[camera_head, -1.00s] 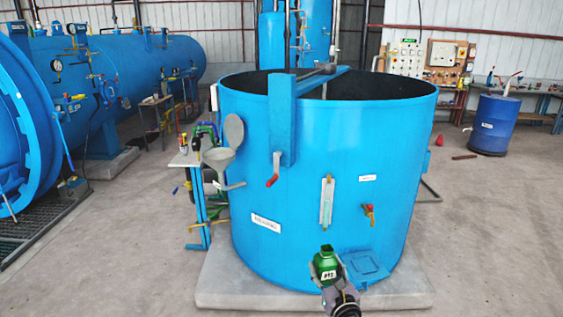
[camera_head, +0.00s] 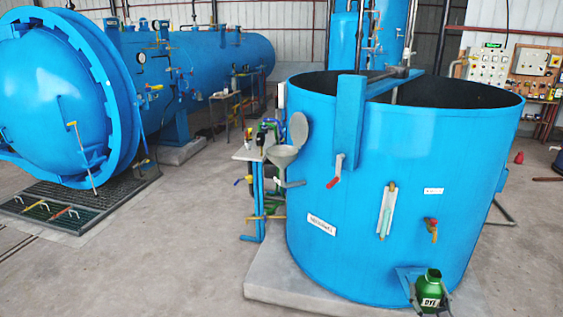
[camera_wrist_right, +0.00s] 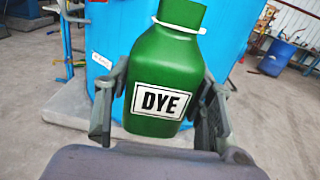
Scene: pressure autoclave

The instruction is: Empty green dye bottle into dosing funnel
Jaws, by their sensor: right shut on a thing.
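The green dye bottle (camera_head: 431,287) is at the bottom right of the head view, upright, in front of the big blue tank. Its mouth looks dark and open. My right gripper (camera_head: 430,301) is shut around its body. In the right wrist view the bottle (camera_wrist_right: 165,72) with its DYE label sits between the two fingers of this gripper (camera_wrist_right: 163,112). The grey dosing funnel (camera_head: 283,156) is on the tank's left side, well left of and above the bottle in the head view. A round grey lid (camera_head: 299,131) stands raised beside it. My left gripper is not in view.
The open-topped blue tank (camera_head: 390,160) stands on a concrete plinth (camera_head: 270,288) and fills the right. The blue autoclave (camera_head: 55,100) is at left.

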